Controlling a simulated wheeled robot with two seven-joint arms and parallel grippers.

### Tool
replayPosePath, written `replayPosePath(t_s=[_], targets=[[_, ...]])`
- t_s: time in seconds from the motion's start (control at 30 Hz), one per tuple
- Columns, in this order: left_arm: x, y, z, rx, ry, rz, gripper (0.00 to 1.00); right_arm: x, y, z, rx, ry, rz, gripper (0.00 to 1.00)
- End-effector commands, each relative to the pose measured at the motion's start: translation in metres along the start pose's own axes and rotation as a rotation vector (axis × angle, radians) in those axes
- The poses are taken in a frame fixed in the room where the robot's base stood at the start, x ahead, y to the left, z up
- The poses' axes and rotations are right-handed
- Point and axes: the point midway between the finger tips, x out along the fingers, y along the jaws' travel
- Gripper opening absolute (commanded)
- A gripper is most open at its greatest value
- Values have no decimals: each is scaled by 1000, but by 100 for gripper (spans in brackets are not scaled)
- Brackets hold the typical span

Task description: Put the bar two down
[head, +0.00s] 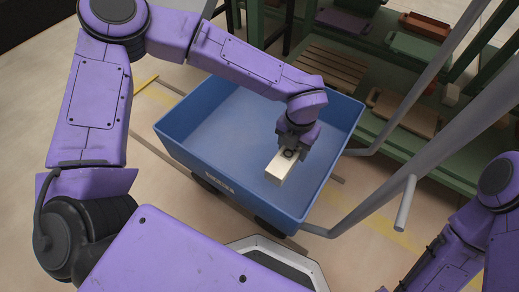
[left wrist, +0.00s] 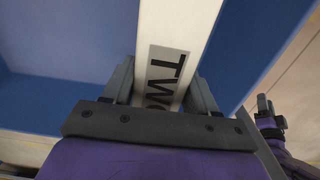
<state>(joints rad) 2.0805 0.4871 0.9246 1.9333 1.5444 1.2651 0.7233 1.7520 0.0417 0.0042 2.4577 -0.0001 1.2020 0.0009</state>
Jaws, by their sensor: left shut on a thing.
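The bar two (head: 279,169) is a pale, cream-coloured block over the inside of the blue cart tub (head: 190,150). My left gripper (head: 290,153) is shut on it from above. In the left wrist view, the bar (left wrist: 178,25) runs between the two fingers of my left gripper (left wrist: 160,90), with dark letters "TWO" partly covered by the gripper. I cannot tell whether the bar touches the tub floor. My right arm is at the lower right of the head view; its gripper is not clear there. A small dark end of an arm shows at the right of the left wrist view.
The tub looks otherwise empty, with free floor to the left of the bar. Grey cart handle tubes (head: 385,184) rise at the right. A green shelf (head: 385,147) with several bricks or bins and a slatted wooden pallet (head: 330,68) stand behind the cart.

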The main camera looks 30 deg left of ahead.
Motion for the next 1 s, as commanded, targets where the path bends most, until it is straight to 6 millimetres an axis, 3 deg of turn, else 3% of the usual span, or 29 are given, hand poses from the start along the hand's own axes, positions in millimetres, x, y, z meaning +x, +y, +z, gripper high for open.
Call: replayPosePath(t_s=[0.37, 0.5, 0.8, 1.0], targets=[[44, 90, -2, -7, -2, -3, 0, 31, -3, 16, 3, -6, -1, 43], [74, 112, -2, -4, -1, -1, 0, 44, -4, 27, -37, -53, -4, 43], [104, 136, -3, -2, 0, -1, 0, 54, 2, 48, -179, -208, -11, 43], [127, 135, -3, -1, -1, 0, 0, 56, 9, 62, -282, -321, -15, 43]])
